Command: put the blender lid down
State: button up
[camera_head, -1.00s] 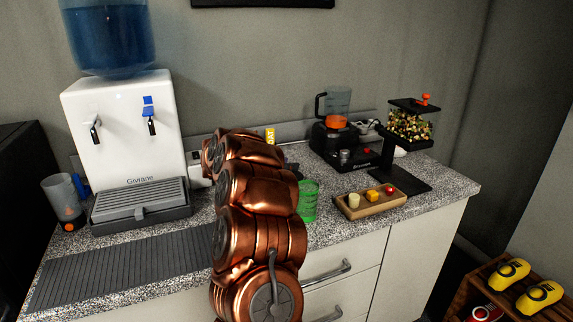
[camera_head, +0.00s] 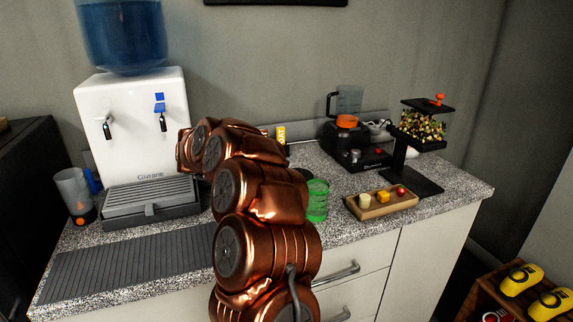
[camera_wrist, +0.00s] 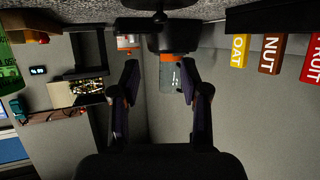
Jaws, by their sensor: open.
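A blender with a black base (camera_head: 350,150) and a grey see-through jug (camera_head: 349,102) stands at the back of the counter. An orange piece (camera_head: 346,121) shows low at the jug; I cannot tell whether it is the blender lid. In the wrist view, which is upside down, the jug (camera_wrist: 173,76) appears beyond my gripper (camera_wrist: 160,82), between its fingers. The fingers are apart with nothing visibly held. In the head view my arm hides the gripper. No separate lid can be made out for certain.
A green cup (camera_head: 317,200), a wooden tray (camera_head: 382,212) with small food pieces and a dispenser stand (camera_head: 412,182) occupy the right side of the counter. A water cooler (camera_head: 137,130) stands left. OAT (camera_wrist: 239,50), NUT (camera_wrist: 271,54) and FRUIT (camera_wrist: 312,58) packs show in the wrist view.

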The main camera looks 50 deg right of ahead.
jog(key=shift+v, duration=1.1)
jog(key=shift+r, duration=0.15)
